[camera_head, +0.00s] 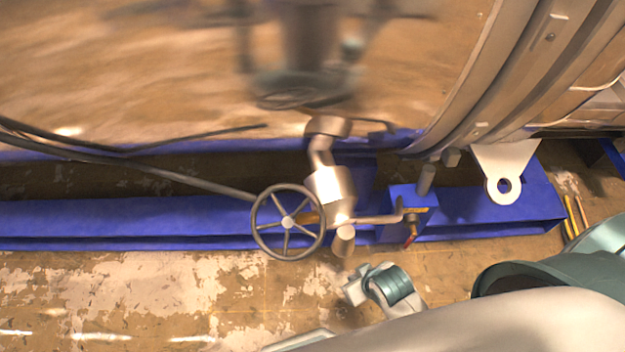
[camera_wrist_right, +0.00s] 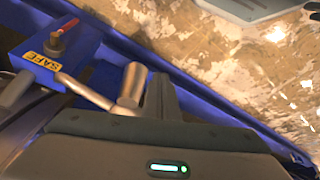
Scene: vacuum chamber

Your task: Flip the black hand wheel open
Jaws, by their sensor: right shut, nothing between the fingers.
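The dark hand wheel (camera_head: 288,222) has several spokes and stands left of a metal valve body (camera_head: 332,188) in the head view. My right gripper (camera_head: 354,289) is below and to the right of the wheel, near the lower end of the valve, and apart from the wheel. It is shut and empty. In the right wrist view its dark finger (camera_wrist_right: 161,96) points toward the blue beam, beside a metal cylinder (camera_wrist_right: 131,84). The wheel is not recognisable in that view. My left gripper is not in view.
A blue frame beam (camera_head: 130,220) runs behind the wheel. A red-tipped lever (camera_head: 411,230) is to the right, and a yellow SAFE label (camera_wrist_right: 42,60) shows in the wrist view. A dark cable (camera_head: 190,180) reaches the wheel from the left. The worn floor (camera_head: 130,290) in front is clear.

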